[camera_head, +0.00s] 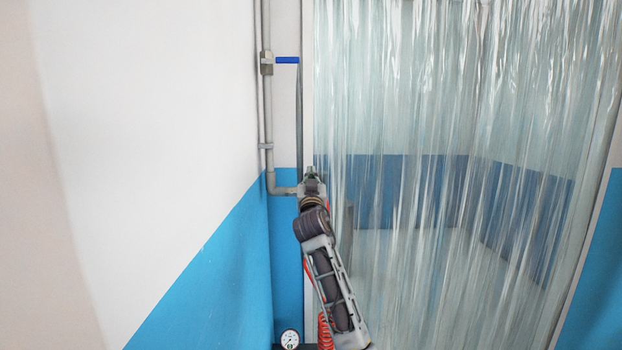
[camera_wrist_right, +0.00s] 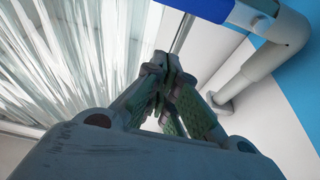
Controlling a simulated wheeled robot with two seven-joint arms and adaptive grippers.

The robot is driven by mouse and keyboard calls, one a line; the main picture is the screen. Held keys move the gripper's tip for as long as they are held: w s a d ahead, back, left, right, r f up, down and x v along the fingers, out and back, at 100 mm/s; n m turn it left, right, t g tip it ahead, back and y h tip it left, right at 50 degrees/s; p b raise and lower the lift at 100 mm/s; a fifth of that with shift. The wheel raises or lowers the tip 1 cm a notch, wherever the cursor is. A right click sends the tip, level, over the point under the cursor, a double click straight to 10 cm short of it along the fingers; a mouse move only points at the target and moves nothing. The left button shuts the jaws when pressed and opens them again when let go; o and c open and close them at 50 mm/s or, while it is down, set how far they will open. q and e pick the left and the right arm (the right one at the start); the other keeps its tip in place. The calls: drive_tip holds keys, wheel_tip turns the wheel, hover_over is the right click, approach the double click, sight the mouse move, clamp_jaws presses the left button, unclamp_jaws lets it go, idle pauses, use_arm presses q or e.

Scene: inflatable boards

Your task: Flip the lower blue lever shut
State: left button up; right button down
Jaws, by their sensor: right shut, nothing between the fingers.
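In the head view one blue lever (camera_head: 287,60) sticks out level to the right from a valve on the upper wall pipe. No second, lower lever shows there; my right gripper (camera_head: 311,176) and arm cover the end of the lower pipe. In the right wrist view a dark blue bar (camera_wrist_right: 202,7), which looks like a lever, crosses the top edge beside a grey fitting, partly out of frame. The right gripper (camera_wrist_right: 166,68) is shut and empty below this bar, with a gap between them in the picture. My left gripper is not in view.
A grey pipe (camera_head: 269,120) runs down the wall corner and bends right at an elbow (camera_head: 273,188). A clear strip curtain (camera_head: 420,120) hangs close on the right. A round gauge (camera_head: 290,339) and a red coiled hose (camera_head: 325,331) are at the bottom.

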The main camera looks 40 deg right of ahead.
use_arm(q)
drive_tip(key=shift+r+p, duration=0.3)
use_arm(e)
drive_tip(key=shift+f, duration=1.9)
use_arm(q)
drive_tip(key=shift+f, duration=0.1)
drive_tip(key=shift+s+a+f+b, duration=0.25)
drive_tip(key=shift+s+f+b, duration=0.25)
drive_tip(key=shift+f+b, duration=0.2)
use_arm(e)
drive_tip(key=shift+s+f+m, duration=0.1)
drive_tip(key=shift+f+m, duration=0.05)
drive_tip(key=shift+m, duration=0.25)
